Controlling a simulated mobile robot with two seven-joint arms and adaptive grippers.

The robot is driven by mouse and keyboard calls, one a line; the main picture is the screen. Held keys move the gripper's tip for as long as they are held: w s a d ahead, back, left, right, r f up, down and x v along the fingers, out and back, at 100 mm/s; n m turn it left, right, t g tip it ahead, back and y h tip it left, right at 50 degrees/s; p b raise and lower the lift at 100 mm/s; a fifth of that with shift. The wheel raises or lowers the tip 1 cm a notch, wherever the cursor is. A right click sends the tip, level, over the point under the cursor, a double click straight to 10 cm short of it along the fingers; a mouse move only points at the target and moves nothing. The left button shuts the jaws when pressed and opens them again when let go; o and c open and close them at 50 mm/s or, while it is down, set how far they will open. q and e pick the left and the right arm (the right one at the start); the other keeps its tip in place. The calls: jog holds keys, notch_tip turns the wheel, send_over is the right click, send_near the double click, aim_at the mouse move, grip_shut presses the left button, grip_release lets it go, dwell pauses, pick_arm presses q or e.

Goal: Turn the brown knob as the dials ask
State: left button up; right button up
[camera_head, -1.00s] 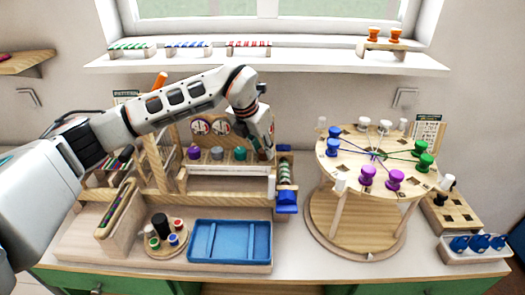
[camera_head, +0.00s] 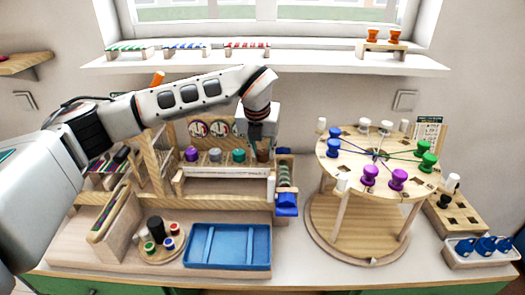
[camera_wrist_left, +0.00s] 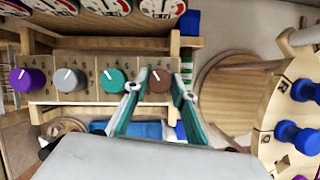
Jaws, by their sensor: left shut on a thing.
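The brown knob (camera_head: 263,155) is the rightmost in a row on the wooden panel. My left gripper (camera_head: 262,148) comes down over it. In the left wrist view, the brown knob (camera_wrist_left: 160,80) sits between the two teal fingers of my left gripper (camera_wrist_left: 157,85), which are shut on it. A pale pointer mark shows on its top left. White dials (camera_head: 198,129) with red marks stand above the row. They also show cut off at the top of the wrist view (camera_wrist_left: 160,6); their readings are too small to tell. My right gripper is not in view.
Purple (camera_head: 191,153), grey (camera_head: 215,155) and teal (camera_head: 238,155) knobs stand left of the brown one, the teal close to a finger. A blue tray (camera_head: 229,266) lies in front. A round pegged board (camera_head: 340,150) stands to the right.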

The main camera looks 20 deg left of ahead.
pick_arm(q)
jog(key=shift+r, duration=0.1)
jog(key=o, duration=1.1)
jog(key=shift+s+r, duration=0.1)
jog(key=shift+r, duration=0.1)
jog(key=v, duration=1.1)
jog(key=shift+s+r, duration=0.15)
jog(key=shift+r, duration=0.05)
